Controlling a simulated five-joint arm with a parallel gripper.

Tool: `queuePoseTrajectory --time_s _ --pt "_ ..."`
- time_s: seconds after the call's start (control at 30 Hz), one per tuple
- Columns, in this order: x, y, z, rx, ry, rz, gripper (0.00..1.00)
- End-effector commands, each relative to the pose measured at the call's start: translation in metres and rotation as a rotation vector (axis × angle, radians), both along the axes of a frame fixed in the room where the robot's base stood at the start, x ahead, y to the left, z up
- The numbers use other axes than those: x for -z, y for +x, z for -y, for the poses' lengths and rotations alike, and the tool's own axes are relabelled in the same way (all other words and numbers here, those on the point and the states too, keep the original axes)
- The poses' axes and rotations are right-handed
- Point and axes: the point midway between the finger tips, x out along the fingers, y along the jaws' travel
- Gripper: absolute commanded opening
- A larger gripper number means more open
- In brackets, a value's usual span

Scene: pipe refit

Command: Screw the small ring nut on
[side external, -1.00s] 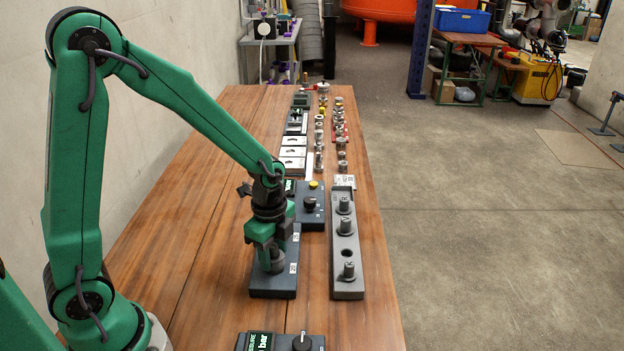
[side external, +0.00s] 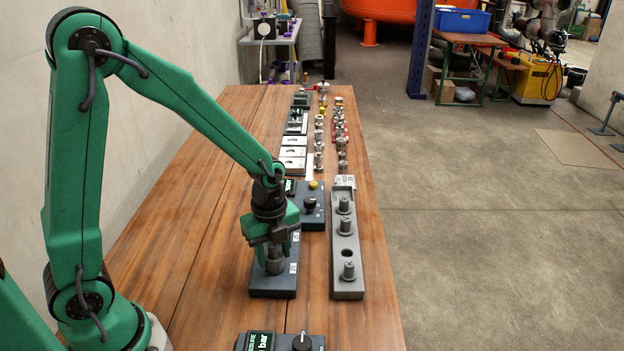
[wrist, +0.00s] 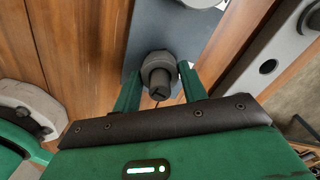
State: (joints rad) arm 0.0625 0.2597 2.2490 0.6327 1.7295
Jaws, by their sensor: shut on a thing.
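My gripper (side external: 273,258) points down over the dark grey base plate (side external: 262,285) on the wooden bench. It is shut on a grey round part, the small ring nut (side external: 275,267), low over the plate. In the wrist view the green fingers (wrist: 158,78) stand on either side of the grey part (wrist: 157,74), which has a narrower stub with a dark mark facing the camera. The fingers partly hide the nut in the side view. I cannot tell how its thread sits.
A control box with a dark knob (side external: 310,203) stands behind the plate. A display box (side external: 281,342) is at the front. The bench left of the plate is clear.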

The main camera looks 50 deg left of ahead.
Motion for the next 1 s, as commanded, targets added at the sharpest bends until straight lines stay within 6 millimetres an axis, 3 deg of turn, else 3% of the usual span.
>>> queuePoseTrajectory --time_s 0.57,1.0 --pt "0.0003 -0.0004 -0.0001 0.087 0.000 -0.002 0.11" --pt "0.0005 -0.0005 -0.0001 0.424 -0.001 -0.001 0.11"
